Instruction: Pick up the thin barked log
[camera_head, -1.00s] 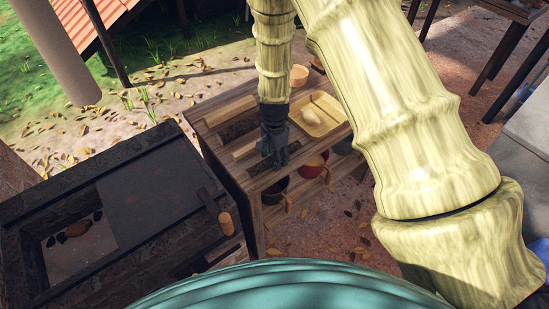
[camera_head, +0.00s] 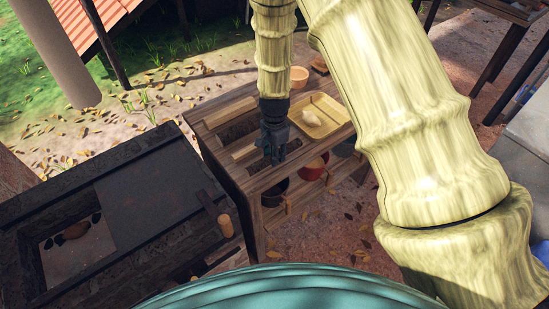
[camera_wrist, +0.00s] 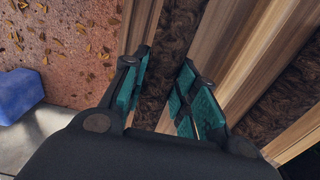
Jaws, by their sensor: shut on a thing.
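The thin barked log (camera_wrist: 184,22) is a dark, rough strip running between my fingers in the wrist view. In the head view, a dark barked piece (camera_head: 266,179) lies at the wooden rack's front part, just under my gripper (camera_head: 274,160). My gripper (camera_wrist: 165,65) points down with its teal pads on either side of the log and is shut on it. The log's near part is hidden behind the gripper body. I cannot tell whether the log is clear of the rack.
The wooden rack (camera_head: 221,165) has pale slats and another dark barked piece (camera_head: 238,130). A yellow tray (camera_head: 335,117) with a pale lump and an orange bowl (camera_head: 299,73) are to the right and behind. Pots stand below.

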